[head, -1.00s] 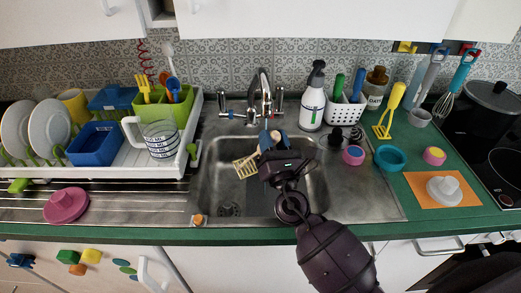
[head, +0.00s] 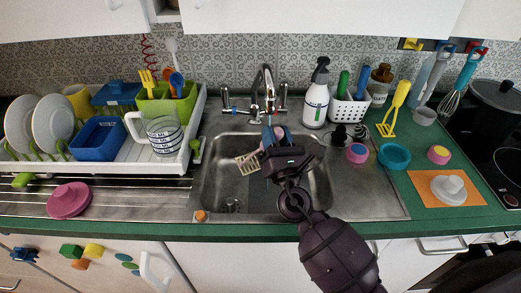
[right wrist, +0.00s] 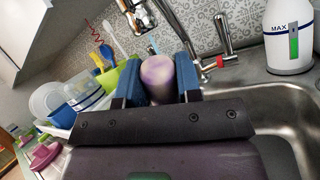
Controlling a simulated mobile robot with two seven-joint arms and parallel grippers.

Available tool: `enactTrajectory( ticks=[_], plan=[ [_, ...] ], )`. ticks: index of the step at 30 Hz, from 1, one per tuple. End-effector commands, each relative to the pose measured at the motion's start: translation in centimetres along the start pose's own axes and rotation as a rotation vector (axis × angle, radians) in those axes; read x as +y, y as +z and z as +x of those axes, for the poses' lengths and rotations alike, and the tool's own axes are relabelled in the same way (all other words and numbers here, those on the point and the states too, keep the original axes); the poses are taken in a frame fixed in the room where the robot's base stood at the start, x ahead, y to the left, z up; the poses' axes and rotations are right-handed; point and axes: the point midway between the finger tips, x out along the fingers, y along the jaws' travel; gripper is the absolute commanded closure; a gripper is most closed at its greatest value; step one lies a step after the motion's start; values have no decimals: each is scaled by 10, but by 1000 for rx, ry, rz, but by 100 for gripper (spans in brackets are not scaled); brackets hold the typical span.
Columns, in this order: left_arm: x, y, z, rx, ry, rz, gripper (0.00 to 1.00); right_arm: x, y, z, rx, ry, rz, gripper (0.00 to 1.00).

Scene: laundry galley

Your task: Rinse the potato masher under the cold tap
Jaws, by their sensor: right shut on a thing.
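My right gripper (head: 273,135) is shut on the handle of the potato masher, above the sink basin. The masher's pale slotted head (head: 248,162) sticks out left of the gripper over the basin; its handle end shows pinkish lilac between the blue finger pads in the right wrist view (right wrist: 158,75). The tap (head: 266,88) stands behind the gripper, its spout close to it. The blue-marked cold handle (head: 229,108) is on the tap's left, and a red-marked one (right wrist: 213,65) is on its right. My left gripper is out of view.
The sink (head: 215,185) lies under the gripper. A white soap bottle (head: 315,98) and a white utensil holder (head: 346,110) stand right behind it. A dish rack (head: 120,168) with a jug (head: 163,135) is at left. A teal bowl (head: 394,156) is at right.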

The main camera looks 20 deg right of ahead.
Motion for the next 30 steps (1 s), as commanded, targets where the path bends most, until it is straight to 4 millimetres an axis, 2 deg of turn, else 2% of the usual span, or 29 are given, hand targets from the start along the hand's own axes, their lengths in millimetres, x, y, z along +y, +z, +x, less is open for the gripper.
enactTrajectory(
  ticks=[30],
  plan=[
    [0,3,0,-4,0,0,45,-8,5,-5,0,0,-1,100]
  ],
)
